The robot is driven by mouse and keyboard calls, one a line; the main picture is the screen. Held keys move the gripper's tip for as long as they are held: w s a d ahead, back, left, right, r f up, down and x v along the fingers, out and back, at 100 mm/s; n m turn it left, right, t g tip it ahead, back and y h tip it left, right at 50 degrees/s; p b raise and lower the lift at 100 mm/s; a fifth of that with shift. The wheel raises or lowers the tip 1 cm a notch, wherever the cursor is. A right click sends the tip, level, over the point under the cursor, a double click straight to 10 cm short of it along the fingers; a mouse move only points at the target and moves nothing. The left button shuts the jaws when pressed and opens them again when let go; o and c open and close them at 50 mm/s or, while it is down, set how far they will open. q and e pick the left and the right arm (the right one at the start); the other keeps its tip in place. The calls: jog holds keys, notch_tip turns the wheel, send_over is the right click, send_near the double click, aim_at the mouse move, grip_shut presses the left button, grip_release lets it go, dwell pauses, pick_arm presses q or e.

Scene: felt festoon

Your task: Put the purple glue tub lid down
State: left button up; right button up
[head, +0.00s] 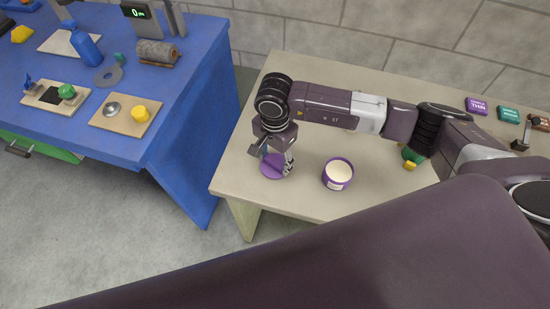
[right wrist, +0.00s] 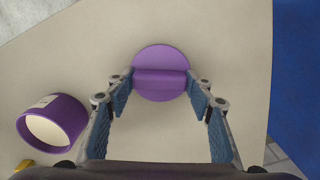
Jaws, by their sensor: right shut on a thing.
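The purple glue tub lid (head: 271,171) is a round disc with a raised bar across it; it also shows in the right wrist view (right wrist: 161,57). My right gripper (head: 274,158) points down over the beige table and is shut on the lid's bar, between its two blue-padded fingers (right wrist: 160,79). The lid is at or just above the tabletop; I cannot tell whether it touches. The open purple tub (head: 338,174) with cream contents stands upright to the right of the lid, apart from it. My left gripper is not in view.
The beige table (head: 310,208) is clear around the lid and near its left corner. A green and yellow object (head: 411,158) lies beyond the tub, and small labelled boxes (head: 477,106) are at the far right. A blue workbench (head: 190,60) with several items stands left, across a gap.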

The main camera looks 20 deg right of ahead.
aim_at(275, 161)
jog(key=shift+f, duration=0.2)
jog(key=o, duration=0.9)
jog(key=shift+o, duration=0.2)
jog(key=shift+r, duration=0.15)
jog(key=shift+r, duration=0.2)
notch_tip(275, 161, up, 12)
jog(key=b, duration=0.3)
jog(key=shift+f, duration=0.15)
